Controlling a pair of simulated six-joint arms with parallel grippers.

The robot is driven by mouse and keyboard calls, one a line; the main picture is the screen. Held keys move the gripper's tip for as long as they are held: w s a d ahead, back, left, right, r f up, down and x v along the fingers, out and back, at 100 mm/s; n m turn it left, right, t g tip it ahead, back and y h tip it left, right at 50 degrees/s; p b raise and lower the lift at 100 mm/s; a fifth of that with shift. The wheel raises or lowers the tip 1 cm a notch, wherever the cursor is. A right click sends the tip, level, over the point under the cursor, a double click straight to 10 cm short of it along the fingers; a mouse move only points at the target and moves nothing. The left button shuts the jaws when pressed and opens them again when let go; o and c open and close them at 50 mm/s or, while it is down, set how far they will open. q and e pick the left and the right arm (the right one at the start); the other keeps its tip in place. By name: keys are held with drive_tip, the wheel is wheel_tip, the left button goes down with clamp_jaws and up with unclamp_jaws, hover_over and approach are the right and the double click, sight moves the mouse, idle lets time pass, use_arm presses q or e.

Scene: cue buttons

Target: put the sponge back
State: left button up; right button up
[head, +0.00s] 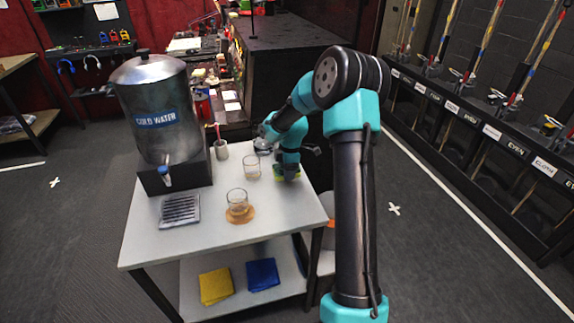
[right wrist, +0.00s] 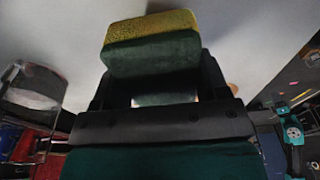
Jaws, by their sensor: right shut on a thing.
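The sponge (right wrist: 151,45) is yellow on one face and green on the other. It fills the space between the fingers of my right gripper (right wrist: 155,85) in the right wrist view, and the gripper is shut on it. In the head view the sponge (head: 289,172) shows as a small green and yellow patch under my right gripper (head: 289,165), at the right part of the white table (head: 200,240). Whether it touches the table top cannot be told. My left gripper is not in view.
A metal cold water dispenser (head: 155,110) stands on a dark base at the left. A drip tray (head: 180,209), a glass (head: 238,200) on an orange coaster (head: 240,215), another glass (head: 252,168) and a cup (head: 221,150) stand nearby. Yellow (head: 216,286) and blue cloths (head: 262,274) lie on the lower shelf.

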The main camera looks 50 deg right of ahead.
drive_tip(key=w+d, duration=0.4)
drive_tip(key=d, duration=0.1)
drive_tip(key=shift+w+d+f, duration=0.25)
drive_tip(key=shift+w+f, duration=0.05)
drive_tip(key=shift+w, duration=0.1)
drive_tip(key=shift+w+d, duration=0.15)
drive_tip(key=shift+d+f, duration=0.1)
drive_tip(key=shift+f, duration=1.7)
drive_tip(key=shift+f, duration=0.1)
drive_tip(key=o, duration=0.9)
drive_tip(key=r, duration=0.8)
drive_tip(key=d+r, duration=0.1)
drive_tip(key=r, duration=0.3)
drive_tip(key=shift+s+d, duration=0.1)
drive_tip(key=shift+s, duration=0.2)
